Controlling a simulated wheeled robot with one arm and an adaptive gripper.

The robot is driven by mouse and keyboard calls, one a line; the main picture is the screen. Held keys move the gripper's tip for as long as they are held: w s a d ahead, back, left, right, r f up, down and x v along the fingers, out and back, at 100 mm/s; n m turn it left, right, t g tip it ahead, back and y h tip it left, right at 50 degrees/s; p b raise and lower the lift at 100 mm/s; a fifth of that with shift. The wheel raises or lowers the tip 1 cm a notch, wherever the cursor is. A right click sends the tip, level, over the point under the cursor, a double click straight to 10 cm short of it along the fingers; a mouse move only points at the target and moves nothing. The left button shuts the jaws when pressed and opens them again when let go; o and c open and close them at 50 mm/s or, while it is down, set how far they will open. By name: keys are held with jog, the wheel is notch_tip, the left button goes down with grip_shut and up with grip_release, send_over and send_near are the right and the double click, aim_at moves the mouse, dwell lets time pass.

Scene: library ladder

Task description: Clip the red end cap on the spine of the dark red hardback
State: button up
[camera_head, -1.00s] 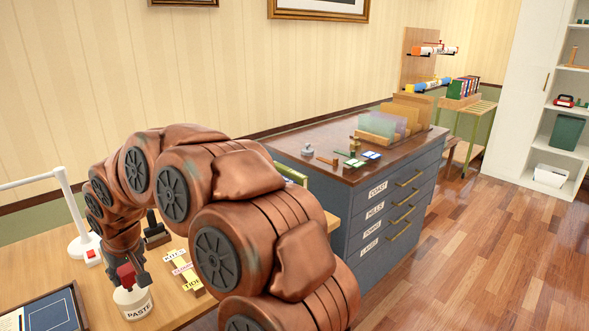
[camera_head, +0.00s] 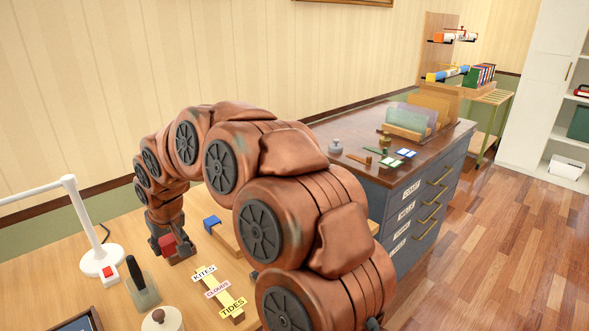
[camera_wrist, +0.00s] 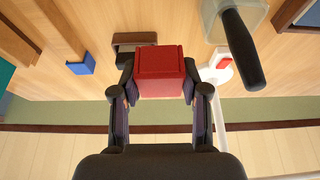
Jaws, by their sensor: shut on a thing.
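The red end cap (camera_wrist: 160,68) is a small red block held between both fingertips in the wrist view. My gripper (camera_wrist: 160,88) is shut on it. In the head view the cap (camera_head: 168,245) shows at the lower end of my gripper (camera_head: 172,252), over the wooden desk near the lamp. I cannot tell its height above the desk. I cannot make out the dark red hardback with certainty. My arm hides part of the desk.
A blue piece (camera_head: 212,223) sits beyond my gripper. A drawer cabinet (camera_head: 400,215) stands right; floor there is clear.

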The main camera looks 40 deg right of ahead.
jog(key=s+d+r+p, duration=0.2)
jog(key=s+d+p, duration=0.1)
jog(key=d, duration=0.9)
jog(key=s+d+r+p, duration=0.3)
jog(key=d+p, duration=0.1)
jog(key=d, duration=0.7)
jog(key=s+d+r+p, duration=0.3)
jog(key=d+p, duration=0.1)
jog(key=d, duration=0.8)
jog(key=shift+d, duration=0.3)
jog(key=shift+s+d+f, duration=0.1)
jog(key=shift+s+d, duration=0.05)
jog(key=shift+f, duration=0.1)
jog(key=shift+f, duration=0.1)
